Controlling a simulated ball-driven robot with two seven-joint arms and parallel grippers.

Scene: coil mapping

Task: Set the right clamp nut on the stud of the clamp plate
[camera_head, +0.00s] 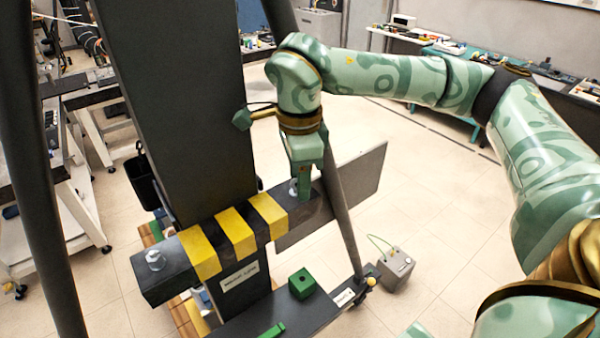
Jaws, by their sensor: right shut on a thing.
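The clamp plate (211,243) is a dark bar with yellow stripes, lying across the foot of a large dark upright slab. A silver nut on a stud (155,260) stands at its left end. My right gripper (300,190) points down at the plate's right end, shut on the right clamp nut (293,187), a small silver piece mostly hidden by the fingers. The stud under it is hidden, so I cannot tell whether the nut touches it. My left gripper is not in view.
A slanted dark rod (343,215) passes close to the right of my right gripper, with a grey panel (355,180) behind. A green block (302,283) sits on a dark beam below. A grey box (396,268) stands on the floor.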

